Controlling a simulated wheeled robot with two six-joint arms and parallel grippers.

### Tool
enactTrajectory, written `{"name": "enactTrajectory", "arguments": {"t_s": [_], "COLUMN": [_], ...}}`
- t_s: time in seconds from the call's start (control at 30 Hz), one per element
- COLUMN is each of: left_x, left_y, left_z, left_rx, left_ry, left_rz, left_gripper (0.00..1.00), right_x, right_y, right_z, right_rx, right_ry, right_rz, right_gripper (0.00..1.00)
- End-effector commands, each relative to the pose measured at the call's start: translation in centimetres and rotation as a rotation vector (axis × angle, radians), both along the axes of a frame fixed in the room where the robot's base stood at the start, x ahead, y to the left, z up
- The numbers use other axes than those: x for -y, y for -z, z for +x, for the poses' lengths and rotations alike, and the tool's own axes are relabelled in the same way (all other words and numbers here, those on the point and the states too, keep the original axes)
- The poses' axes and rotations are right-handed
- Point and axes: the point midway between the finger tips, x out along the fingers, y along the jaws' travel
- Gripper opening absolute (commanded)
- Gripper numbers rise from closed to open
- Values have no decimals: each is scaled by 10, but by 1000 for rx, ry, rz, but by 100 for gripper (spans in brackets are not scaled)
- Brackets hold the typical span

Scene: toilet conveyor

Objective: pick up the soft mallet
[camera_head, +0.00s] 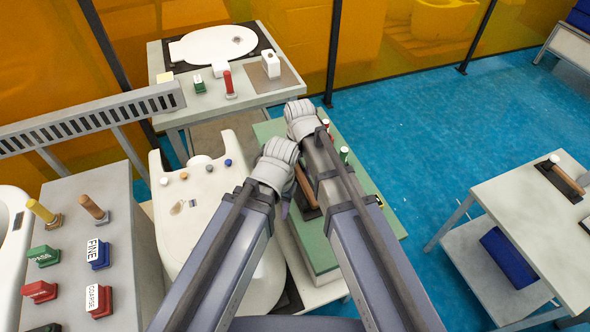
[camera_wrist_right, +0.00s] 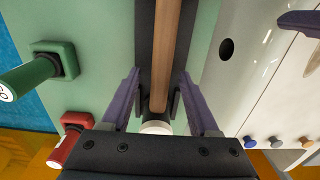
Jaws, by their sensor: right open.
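A mallet with a long wooden handle (camera_wrist_right: 166,45) lies along a dark tray on the green-topped table. Its white end (camera_wrist_right: 156,127) shows near the gripper base in the right wrist view. In the head view part of the handle (camera_head: 304,187) shows between my arms. My right gripper (camera_wrist_right: 160,74) is open above the mallet, one finger on each side of the handle. Its fingers are hidden in the head view, where its wrist (camera_head: 303,122) shows. My left gripper (camera_head: 277,166) is close beside it; its jaws are mostly hidden.
A white toilet (camera_head: 205,205) with several coloured knobs is left of the green table (camera_head: 370,215). Another wooden-handled tool (camera_head: 568,180) lies on the right table (camera_head: 530,225). Blue floor lies between.

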Motion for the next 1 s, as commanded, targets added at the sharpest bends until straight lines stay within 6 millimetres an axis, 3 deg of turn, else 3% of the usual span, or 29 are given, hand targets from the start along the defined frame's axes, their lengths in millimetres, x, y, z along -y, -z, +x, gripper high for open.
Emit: {"name": "enactTrajectory", "arguments": {"t_s": [0.17, 0.7, 1.0], "left_x": [0, 0, 0], "left_y": [-1, -1, -1], "left_z": [0, 0, 0], "left_rx": [0, 0, 0], "left_ry": [0, 0, 0], "left_rz": [0, 0, 0], "left_gripper": [50, 50, 50], "right_x": [0, 0, 0], "right_y": [-1, -1, -1], "right_z": [0, 0, 0], "right_rx": [0, 0, 0], "right_ry": [0, 0, 0], "right_rz": [0, 0, 0], "right_gripper": [60, 0, 0]}}
